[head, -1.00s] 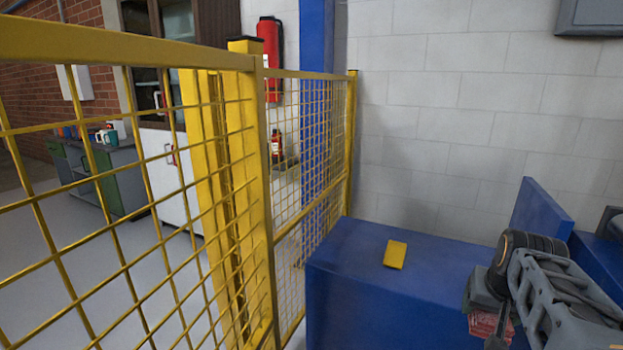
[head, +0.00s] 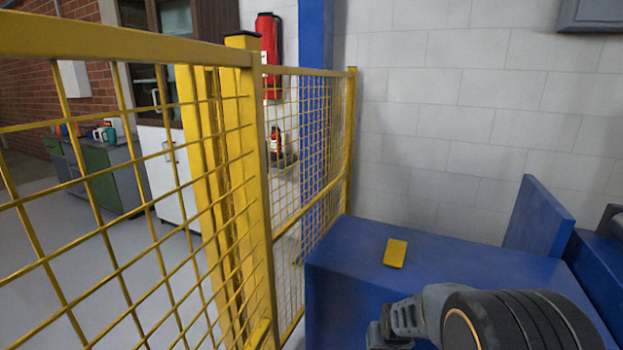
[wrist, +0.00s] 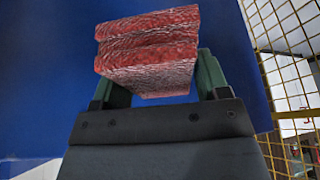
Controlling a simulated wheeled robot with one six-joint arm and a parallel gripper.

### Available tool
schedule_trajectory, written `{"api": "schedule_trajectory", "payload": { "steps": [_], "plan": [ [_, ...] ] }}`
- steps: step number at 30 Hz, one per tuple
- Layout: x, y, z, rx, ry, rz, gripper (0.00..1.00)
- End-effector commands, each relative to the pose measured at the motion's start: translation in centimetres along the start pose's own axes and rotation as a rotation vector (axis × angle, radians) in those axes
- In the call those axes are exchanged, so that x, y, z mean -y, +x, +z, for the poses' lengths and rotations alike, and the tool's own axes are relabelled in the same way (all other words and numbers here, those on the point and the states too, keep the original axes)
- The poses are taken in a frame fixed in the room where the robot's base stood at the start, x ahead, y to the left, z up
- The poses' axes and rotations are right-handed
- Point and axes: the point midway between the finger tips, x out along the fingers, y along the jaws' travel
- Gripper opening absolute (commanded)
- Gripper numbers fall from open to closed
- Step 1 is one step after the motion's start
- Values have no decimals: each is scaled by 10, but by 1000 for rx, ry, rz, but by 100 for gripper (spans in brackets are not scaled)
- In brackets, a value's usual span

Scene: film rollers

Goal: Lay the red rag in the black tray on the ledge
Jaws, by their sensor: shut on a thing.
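The red rag (wrist: 148,50) is a folded, textured block in the wrist view. My gripper (wrist: 157,82) is shut on it, with a green finger on each side. The rag is held over a blue surface (wrist: 60,60); I cannot tell how high above it. In the head view my arm covers the lower right and the rag does not show. No black tray can be made out in either view.
A yellow block (head: 395,253) lies on the blue bench top (head: 350,240). A blue upright panel (head: 540,215) stands at its right. A yellow mesh fence (head: 265,200) runs along the left. A block wall is behind.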

Motion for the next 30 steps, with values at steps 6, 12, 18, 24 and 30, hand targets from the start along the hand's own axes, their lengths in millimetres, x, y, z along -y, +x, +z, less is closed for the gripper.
{"api": "schedule_trajectory", "payload": {
  "steps": [6,12,18,24,30],
  "plan": [
    [21,9,6,-1,-41,-19,42],
    [20,-14,-7,-1,-40,-19,42],
    [20,-46,-26,0,-40,-19,42],
    [21,-78,-44,1,-39,-19,42],
    [21,-94,-55,1,-39,-19,42]
  ]
}}
